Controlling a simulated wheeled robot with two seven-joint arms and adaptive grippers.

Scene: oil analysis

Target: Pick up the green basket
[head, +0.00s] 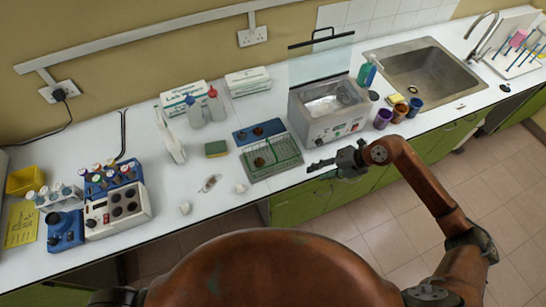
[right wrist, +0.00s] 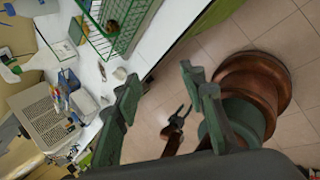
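The green wire basket (head: 285,158) sits on the white counter near its front edge, left of the steel bath. A small dark brown item lies inside it. The basket also shows at the top of the right wrist view (right wrist: 97,38). My right gripper (head: 312,167) is just right of the basket, over the counter's front edge, apart from it. In the right wrist view its fingers (right wrist: 165,85) stand wide apart with nothing between them. My left gripper (right wrist: 182,112) shows small and distant in that view, its prongs apart and empty.
A steel water bath (head: 330,118) with a raised clear lid stands right of the basket. A small dish (head: 210,183) is to the left. Cups and a sink (head: 425,80) are farther right.

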